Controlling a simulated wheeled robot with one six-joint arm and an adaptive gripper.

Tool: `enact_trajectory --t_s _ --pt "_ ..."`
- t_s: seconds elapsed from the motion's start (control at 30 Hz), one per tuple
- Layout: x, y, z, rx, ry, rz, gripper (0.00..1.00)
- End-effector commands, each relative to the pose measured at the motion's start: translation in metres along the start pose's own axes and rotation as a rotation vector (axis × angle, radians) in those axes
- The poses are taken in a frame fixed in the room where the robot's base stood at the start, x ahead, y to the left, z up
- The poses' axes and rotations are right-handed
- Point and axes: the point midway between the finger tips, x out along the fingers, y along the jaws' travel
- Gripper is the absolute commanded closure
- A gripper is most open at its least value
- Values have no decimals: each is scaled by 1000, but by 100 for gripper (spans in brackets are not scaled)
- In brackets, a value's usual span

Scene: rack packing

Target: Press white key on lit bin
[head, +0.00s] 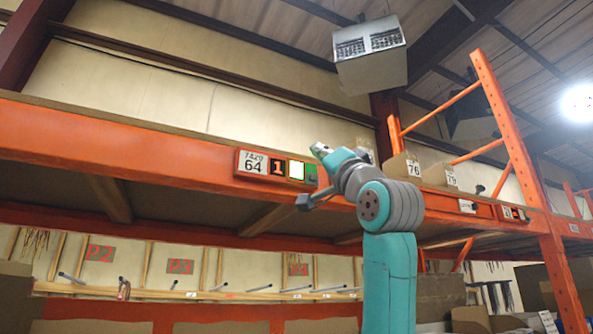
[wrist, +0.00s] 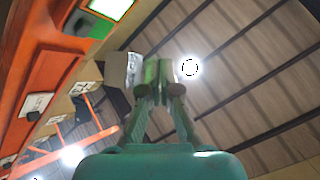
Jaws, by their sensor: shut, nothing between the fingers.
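A label module (head: 275,167) marked 7420 64 is fixed on the orange beam. It has a dark display showing 1, a bright white key (head: 296,170) and a green patch (head: 311,174) to the key's right. In the wrist view the white key (wrist: 110,7) is cut by the top edge, with the green patch beside it. My gripper (head: 319,150) is to the right of the key and a little higher in the head view. In the wrist view its fingertips (wrist: 164,76) are together and empty, apart from the key in the picture.
The orange beam (head: 100,145) runs across the rack. Further labels marked 76 (head: 413,168) and 79 (head: 451,178) stand to the right. Another module (head: 514,214) sits farther along the beam. A grey heater-like box (head: 370,60) hangs overhead.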

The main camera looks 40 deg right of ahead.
Motion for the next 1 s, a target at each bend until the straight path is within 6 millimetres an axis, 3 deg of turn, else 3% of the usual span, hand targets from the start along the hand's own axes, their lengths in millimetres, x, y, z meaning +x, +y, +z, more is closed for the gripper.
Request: enact_trajectory --t_s 0.5,1.0 --pt "42 31 31 1 -2 1 100" --pt "50 36 37 0 0 0 100"
